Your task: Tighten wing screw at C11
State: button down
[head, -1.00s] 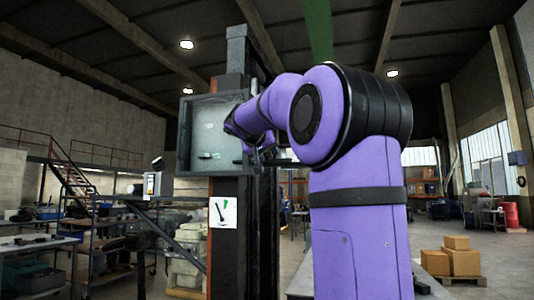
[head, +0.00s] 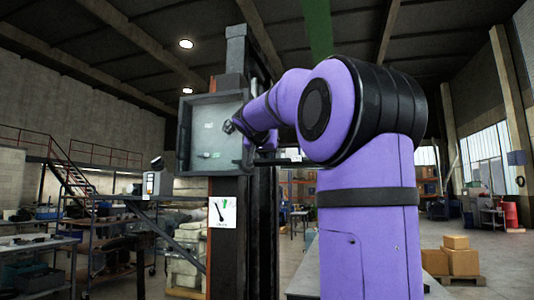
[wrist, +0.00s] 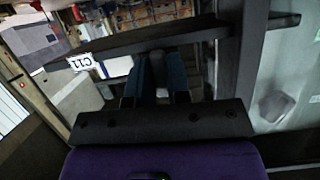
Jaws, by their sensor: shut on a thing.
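The white C11 label (wrist: 82,62) is in the upper left of the wrist view, on the edge of a dark bar. My gripper (wrist: 157,96) points up in that view. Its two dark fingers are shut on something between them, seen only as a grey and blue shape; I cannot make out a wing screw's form. In the head view my gripper is mostly hidden by my purple arm, at the right side of the open grey box (head: 180,135) on the dark post.
A card with a black lever picture (head: 222,212) is on the post below the box. Dark bars (wrist: 250,50) lie close around my gripper in the wrist view.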

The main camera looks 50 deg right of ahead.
jog(key=m+t, duration=0.2)
jog(key=m, duration=0.1)
jog(key=shift+y, duration=0.3)
jog(key=m+t, duration=0.2)
jog(key=m, duration=0.2)
dwell(0.4)
jog(key=m+t, duration=0.2)
jog(key=m, duration=0.2)
jog(key=shift+d, duration=0.1)
dwell(0.4)
